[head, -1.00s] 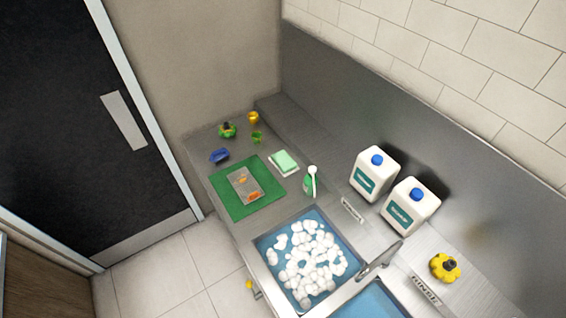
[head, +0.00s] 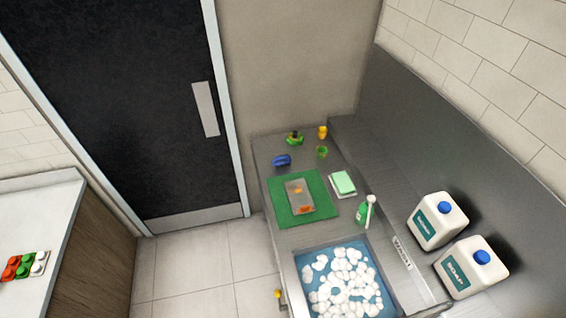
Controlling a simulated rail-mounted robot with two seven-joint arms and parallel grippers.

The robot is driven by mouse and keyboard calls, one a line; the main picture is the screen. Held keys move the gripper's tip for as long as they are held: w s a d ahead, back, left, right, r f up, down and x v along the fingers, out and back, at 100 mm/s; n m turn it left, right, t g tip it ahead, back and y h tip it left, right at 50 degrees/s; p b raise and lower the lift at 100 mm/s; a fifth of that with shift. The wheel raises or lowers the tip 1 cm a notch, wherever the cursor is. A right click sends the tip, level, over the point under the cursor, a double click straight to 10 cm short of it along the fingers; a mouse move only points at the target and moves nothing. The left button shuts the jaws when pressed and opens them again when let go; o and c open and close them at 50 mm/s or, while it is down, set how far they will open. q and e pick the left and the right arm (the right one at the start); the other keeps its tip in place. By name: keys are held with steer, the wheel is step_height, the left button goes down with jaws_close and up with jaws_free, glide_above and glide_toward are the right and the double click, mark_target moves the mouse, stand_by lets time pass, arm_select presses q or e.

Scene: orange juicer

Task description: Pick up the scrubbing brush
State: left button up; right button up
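A small blue object (head: 281,160), which looks like the scrubbing brush, lies on the steel counter (head: 268,183) in the head view. It is at the counter's left edge, just behind the green mat (head: 285,215). It is too small to make out bristles or handle. Neither of my grippers shows in the head view.
A grater-like metal piece (head: 299,197) lies on the mat. A green sponge (head: 343,182), a green spray bottle (head: 365,211), green and yellow items (head: 294,138) and two white soap jugs (head: 437,221) stand nearby. A foamy sink (head: 345,280) is in front. Floor is clear at left.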

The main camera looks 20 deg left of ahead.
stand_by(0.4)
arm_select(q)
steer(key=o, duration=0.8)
